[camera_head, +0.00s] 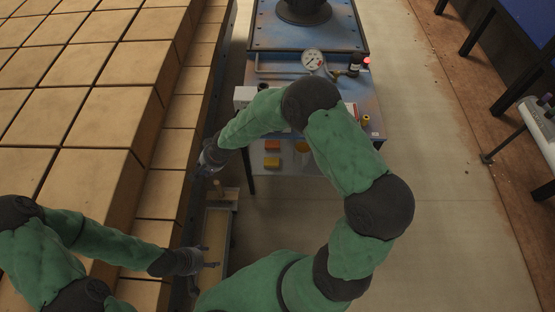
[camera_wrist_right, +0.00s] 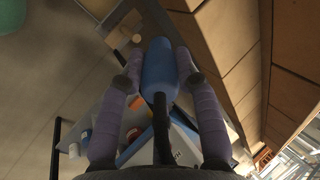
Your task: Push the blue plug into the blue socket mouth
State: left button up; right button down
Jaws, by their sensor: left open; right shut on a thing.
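My right gripper (camera_wrist_right: 157,72) is shut on the blue plug (camera_wrist_right: 158,70), which sits between its two purple-grey fingers in the right wrist view. A dark cable or stem runs from the plug toward the camera. In the head view my right gripper (camera_head: 208,162) hangs beside the brick stack, left of the blue bench, and the plug cannot be made out there. My left gripper (camera_head: 208,264) is open and empty, lower in the picture, above a narrow tan surface. I cannot pick out the blue socket mouth with certainty in either view.
Large tan bricks (camera_head: 60,110) form a wall close to the left of both grippers. The blue bench (camera_head: 275,40) carries a gauge (camera_head: 312,59) and a red lamp (camera_head: 367,60). Orange (camera_head: 272,144) and yellow (camera_head: 271,162) blocks lie on a lower shelf. Open floor (camera_head: 460,200) is at right.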

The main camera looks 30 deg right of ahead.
jog(key=shift+w+d+f+m+t+b, duration=0.35)
jog(key=shift+w+d+f+m+t, duration=0.15)
jog(key=shift+w+t, duration=0.1)
jog(key=w+d+f+m+t+h+b, duration=0.1)
jog(key=d+f+m+t+h+b, duration=0.25)
jog(key=d, duration=0.35)
jog(key=d+f+m+t+h+b, duration=0.2)
jog(key=d+m+t+b, duration=0.1)
jog(key=d+m+t, duration=0.25)
jog(key=s+d+m+h+b, duration=0.1)
jog(key=s+d+m+h, duration=0.1)
jog(key=d, duration=0.4)
jog(key=s+d+m+h+b, duration=0.2)
jog(key=s+d+h, duration=0.3)
jog(key=shift+s+d+f+m+t+h, duration=0.15)
jog(key=shift+s+d+m+t+h, duration=0.15)
jog(key=shift+d+m+t+h, duration=0.1)
jog(key=shift+b+x, duration=1.15)
jog(key=shift+x, duration=1.7)
